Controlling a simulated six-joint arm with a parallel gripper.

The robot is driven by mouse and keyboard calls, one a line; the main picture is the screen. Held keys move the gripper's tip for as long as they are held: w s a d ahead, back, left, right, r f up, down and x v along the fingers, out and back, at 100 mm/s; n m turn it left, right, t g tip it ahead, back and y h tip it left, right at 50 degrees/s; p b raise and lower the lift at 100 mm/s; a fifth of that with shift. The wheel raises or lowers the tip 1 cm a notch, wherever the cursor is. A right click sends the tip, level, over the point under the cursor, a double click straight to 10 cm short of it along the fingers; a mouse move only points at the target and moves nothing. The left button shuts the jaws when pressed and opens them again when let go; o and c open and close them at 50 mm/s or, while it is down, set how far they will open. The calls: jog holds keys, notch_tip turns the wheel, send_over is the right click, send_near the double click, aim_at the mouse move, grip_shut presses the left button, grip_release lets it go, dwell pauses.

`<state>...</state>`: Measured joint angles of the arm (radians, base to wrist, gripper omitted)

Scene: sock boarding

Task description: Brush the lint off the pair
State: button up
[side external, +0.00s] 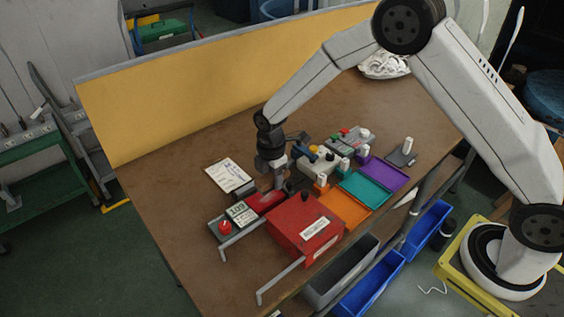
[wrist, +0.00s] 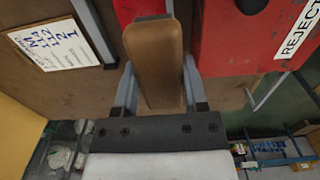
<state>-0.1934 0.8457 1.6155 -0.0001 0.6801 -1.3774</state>
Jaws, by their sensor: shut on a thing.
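My gripper (side external: 278,183) reaches down over the middle of the table, close to the left of the red box. In the wrist view its two fingers (wrist: 158,95) are shut on a brown, wood-coloured brush (wrist: 155,55), which lies lengthwise between them. Dark bristle-like marks show at the brush's far end, by a red surface (wrist: 140,8). In the side view the brush is too small to make out. I cannot make out a pair of socks in either view.
The red box (side external: 304,225), labelled REJECT in the wrist view, stands beside my gripper. Orange (side external: 345,208), teal (side external: 364,188) and purple (side external: 383,172) trays lie right. Bare table lies at far left.

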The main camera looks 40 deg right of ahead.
aim_at(273, 188)
jog(key=shift+f, duration=2)
jog(key=shift+w+f, duration=0.25)
jog(key=shift+f, duration=0.6)
jog(key=shift+w, duration=0.35)
grip_shut()
jog(key=shift+w, duration=1.35)
jog(key=shift+s, duration=1.9)
jog(key=shift+s+a, duration=0.1)
jog(key=shift+a, duration=0.5)
jog(key=shift+w, duration=2)
jog(key=shift+s, duration=1.85)
jog(key=shift+s+r, duration=0.1)
jog(key=shift+r, duration=4)
jog(key=shift+r, duration=0.1)
